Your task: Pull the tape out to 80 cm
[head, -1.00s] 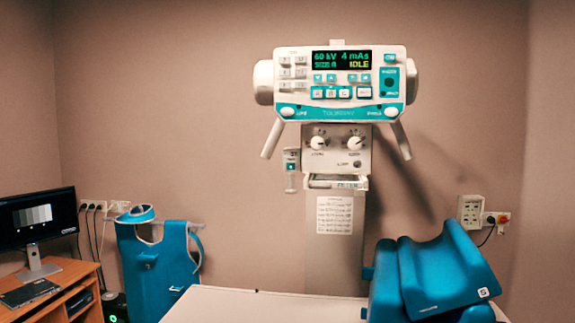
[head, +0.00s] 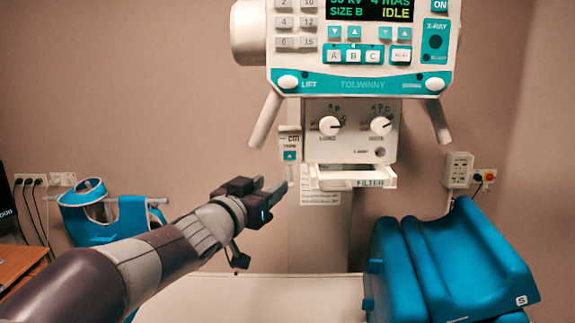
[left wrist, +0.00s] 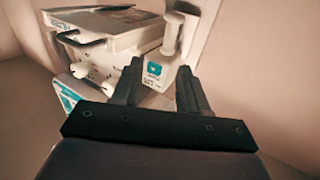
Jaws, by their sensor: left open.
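The tape unit (head: 290,145) is a small white box with "cm" lettering and a teal label, on the left side of the X-ray head. A pale pull tab (head: 291,174) hangs just below it. My left gripper (head: 274,189) is open beside and slightly below the tab, pointing up and right. I see nothing held. Contact with the tab cannot be told. My right gripper is out of view.
The X-ray head (head: 360,85) has downward handles on both sides and a filter tray (head: 352,180) below its knobs. The table top (head: 255,297) is bare in front. Blue cushions (head: 455,260) stand at right, a blue apron (head: 105,210) at left.

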